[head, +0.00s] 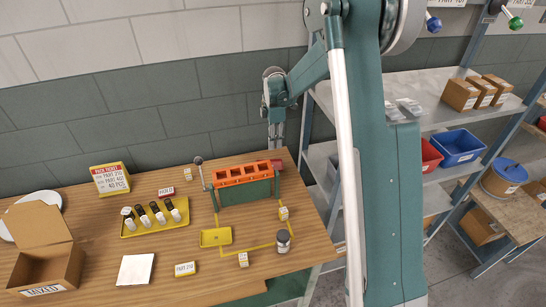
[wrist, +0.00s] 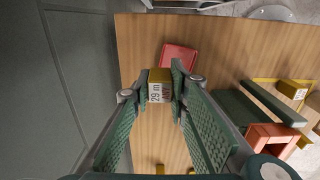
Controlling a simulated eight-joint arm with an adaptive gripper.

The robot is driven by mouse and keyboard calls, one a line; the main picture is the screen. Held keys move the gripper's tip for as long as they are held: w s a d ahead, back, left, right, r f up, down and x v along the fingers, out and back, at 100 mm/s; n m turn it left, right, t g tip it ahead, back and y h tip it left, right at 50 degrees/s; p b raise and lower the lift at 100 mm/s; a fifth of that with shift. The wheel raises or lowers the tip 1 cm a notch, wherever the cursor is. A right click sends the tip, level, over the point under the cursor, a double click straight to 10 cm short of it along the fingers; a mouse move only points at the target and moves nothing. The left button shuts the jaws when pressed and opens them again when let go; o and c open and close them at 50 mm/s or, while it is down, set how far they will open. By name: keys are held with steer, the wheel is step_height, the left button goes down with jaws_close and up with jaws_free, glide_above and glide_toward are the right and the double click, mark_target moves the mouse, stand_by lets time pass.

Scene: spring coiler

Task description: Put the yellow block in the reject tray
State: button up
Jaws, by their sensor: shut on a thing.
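My gripper (wrist: 157,92) is shut on a yellow block (wrist: 160,76) with a printed white label, held between the fingertips in the wrist view. A small red tray (wrist: 181,56) lies on the table just beyond the block, slightly up and right of it. The block appears above the table and beside the tray's near edge, not over its middle. In the head view my gripper (head: 275,138) hangs at the table's back right corner. The held block cannot be made out there. A small red patch (head: 278,163) under the gripper may be the tray.
The coiler with its orange top (head: 242,174) stands close to my gripper. A yellow tray (head: 216,237), a jar (head: 283,240), an open carton (head: 43,255) and a tray of spools (head: 155,219) are on the table. The wall is close behind.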

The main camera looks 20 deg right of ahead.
mark_target(274, 159)
steer(key=shift+f, duration=1.9)
steer(key=shift+f, duration=1.85)
steer(key=shift+f, duration=0.2)
steer(key=o, duration=0.8)
steer(key=shift+o, duration=0.2)
steer(key=shift+r, duration=0.15)
step_height(274, 159, up, 12)
steer(key=shift+r, duration=0.1)
